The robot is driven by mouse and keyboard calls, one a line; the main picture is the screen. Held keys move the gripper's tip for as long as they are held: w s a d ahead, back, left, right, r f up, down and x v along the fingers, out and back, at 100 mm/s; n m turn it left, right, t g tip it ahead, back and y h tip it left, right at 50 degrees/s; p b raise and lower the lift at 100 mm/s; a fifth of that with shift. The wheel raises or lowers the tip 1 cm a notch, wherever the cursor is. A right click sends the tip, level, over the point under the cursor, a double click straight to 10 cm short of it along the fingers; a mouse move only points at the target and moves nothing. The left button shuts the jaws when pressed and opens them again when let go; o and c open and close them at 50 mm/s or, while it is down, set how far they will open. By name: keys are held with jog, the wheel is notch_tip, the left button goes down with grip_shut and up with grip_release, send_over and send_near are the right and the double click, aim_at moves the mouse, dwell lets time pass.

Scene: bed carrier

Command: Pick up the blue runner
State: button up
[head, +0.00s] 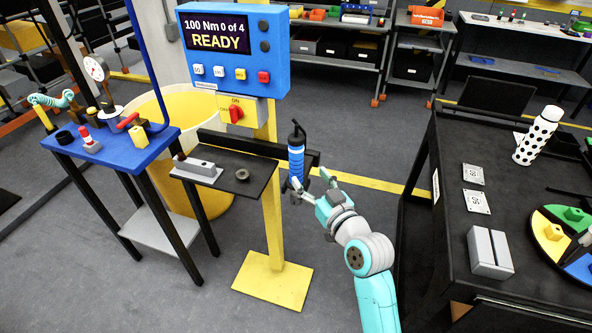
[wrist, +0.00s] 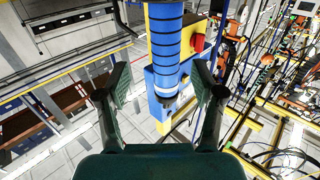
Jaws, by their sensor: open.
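The blue runner (head: 296,162) is an upright blue cylinder with dark bands and a black top, by the right end of the black shelf on the yellow post. It also shows in the wrist view (wrist: 166,42), running from the top edge down to a dark and silver lower end. My gripper (head: 312,184) is open just right of and below the runner in the head view. In the wrist view, my gripper (wrist: 160,85) has a finger on each side of the runner, with gaps showing on both sides. I cannot tell how deep the runner sits between them.
The black shelf (head: 232,186) carries a grey block (head: 197,169). A blue control box (head: 234,50) reading READY stands above it on the yellow post. A blue table (head: 118,150) is at left and a black table (head: 450,190) at right. Grey floor lies between.

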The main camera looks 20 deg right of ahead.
aim_at(300, 166)
jog(key=shift+w+a, duration=0.1)
jog(key=shift+w, duration=0.65)
jog(key=shift+w+a+r, duration=0.15)
jog(key=shift+w+a, duration=0.1)
jog(key=shift+w, duration=0.6)
jog(key=shift+w+a+r, duration=0.15)
jog(key=shift+w+a, duration=0.15)
jog(key=shift+w, duration=0.6)
jog(key=shift+w+a+r, duration=0.15)
jog(key=shift+w+a, duration=0.1)
jog(key=shift+w, duration=0.6)
grip_shut()
jog(key=shift+r, duration=0.1)
